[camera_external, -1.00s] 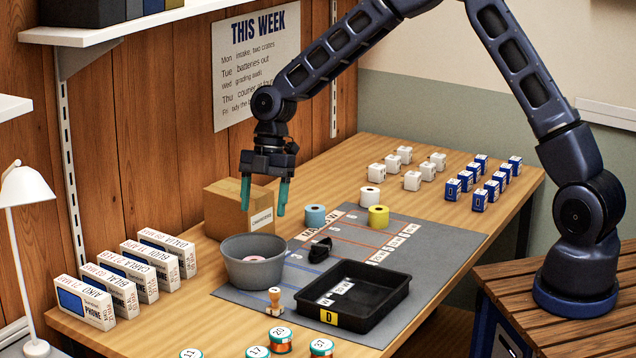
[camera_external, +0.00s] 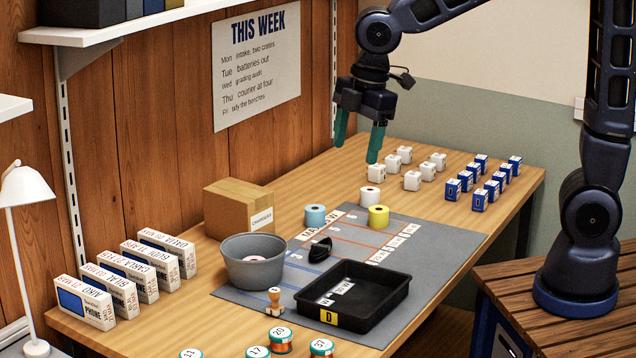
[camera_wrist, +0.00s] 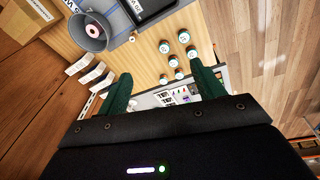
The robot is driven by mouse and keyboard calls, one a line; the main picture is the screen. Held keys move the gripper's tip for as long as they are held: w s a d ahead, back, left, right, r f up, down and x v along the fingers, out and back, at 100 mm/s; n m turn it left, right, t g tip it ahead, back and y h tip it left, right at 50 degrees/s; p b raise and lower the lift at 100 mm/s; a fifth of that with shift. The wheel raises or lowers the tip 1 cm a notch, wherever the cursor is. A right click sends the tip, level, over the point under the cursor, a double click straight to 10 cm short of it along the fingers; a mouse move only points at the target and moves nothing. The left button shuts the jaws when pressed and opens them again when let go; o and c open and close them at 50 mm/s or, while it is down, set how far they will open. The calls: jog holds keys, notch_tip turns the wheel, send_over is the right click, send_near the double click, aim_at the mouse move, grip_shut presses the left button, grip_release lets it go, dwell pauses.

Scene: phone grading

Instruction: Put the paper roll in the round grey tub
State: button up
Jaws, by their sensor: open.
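The round grey tub (camera_external: 254,276) stands on the near part of the bench and holds a pink-and-white roll (camera_external: 256,258). In the wrist view the tub (camera_wrist: 74,27) is at the upper left, with the pink ring of the roll (camera_wrist: 93,30) inside. A white roll (camera_external: 370,199), a light blue roll (camera_external: 315,216) and a yellow roll (camera_external: 378,217) stand upright at the far end of the grey mat. My gripper (camera_external: 358,148) is open and empty, high above the bench behind these rolls. Its green fingers (camera_wrist: 163,90) are apart in the wrist view.
A black tray (camera_external: 380,302) and a small black object (camera_external: 320,250) are on the grey mat (camera_external: 440,240). A cardboard box (camera_external: 232,210) stands behind the tub. White cubes (camera_external: 412,181), blue-and-white blocks (camera_external: 480,200), phone boxes (camera_external: 125,300) and several round tins (camera_external: 280,341) stand around the bench.

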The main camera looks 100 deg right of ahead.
jog(key=s+a+r+m+t, duration=0.1)
jog(key=s+a, duration=0.4)
jog(key=s, duration=0.6)
jog(key=s+a+r+m+t, duration=0.1)
jog(key=s+a+r+m, duration=0.2)
jog(key=s+a, duration=0.3)
jog(key=s+m, duration=0.1)
jog(key=s, duration=0.4)
jog(key=shift+s+a+m+t, duration=0.15)
jog(key=shift+s+m+t, duration=0.15)
jog(key=shift+s, duration=0.05)
